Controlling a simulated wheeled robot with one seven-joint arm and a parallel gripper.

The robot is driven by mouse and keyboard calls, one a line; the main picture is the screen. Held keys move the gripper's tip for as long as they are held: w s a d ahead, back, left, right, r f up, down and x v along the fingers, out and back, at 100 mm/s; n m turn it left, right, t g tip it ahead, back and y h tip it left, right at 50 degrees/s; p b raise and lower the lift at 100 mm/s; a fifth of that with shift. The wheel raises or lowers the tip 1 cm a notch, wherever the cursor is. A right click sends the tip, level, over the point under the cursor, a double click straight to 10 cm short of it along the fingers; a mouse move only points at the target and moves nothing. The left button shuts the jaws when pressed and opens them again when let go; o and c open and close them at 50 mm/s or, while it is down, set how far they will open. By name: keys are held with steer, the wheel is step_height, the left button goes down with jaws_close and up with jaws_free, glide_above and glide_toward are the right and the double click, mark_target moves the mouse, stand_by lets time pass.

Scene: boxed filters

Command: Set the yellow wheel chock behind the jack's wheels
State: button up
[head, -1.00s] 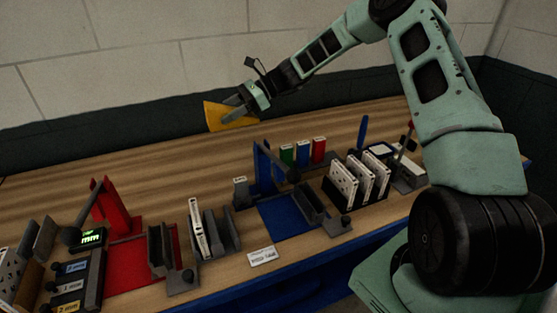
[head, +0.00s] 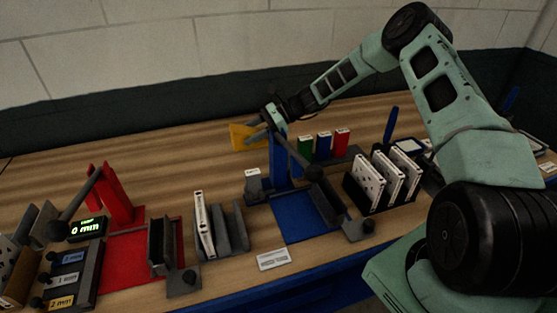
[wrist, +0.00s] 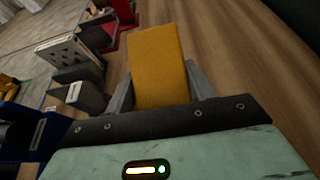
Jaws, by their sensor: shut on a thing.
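The yellow wheel chock (head: 243,137) is a plain yellow block in the head view. My gripper (head: 252,136) is shut on it behind the blue stand, near the back of the bench. In the wrist view the chock (wrist: 157,55) sticks out ahead between the two grey fingers (wrist: 160,88). I cannot tell whether the chock touches the bench. I cannot make out a jack or its wheels in these views.
A red stand (head: 118,195) and white filters in racks (head: 388,178) stand on the bench (head: 60,160). The back-left bench top is clear.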

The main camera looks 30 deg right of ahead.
step_height(320, 180, down, 8)
steer(key=shift+r+p, duration=0.15)
steer(key=shift+p, duration=1.1)
steer(key=shift+f, duration=0.3)
steer(key=shift+f, duration=0.2)
steer(key=o, duration=1.2)
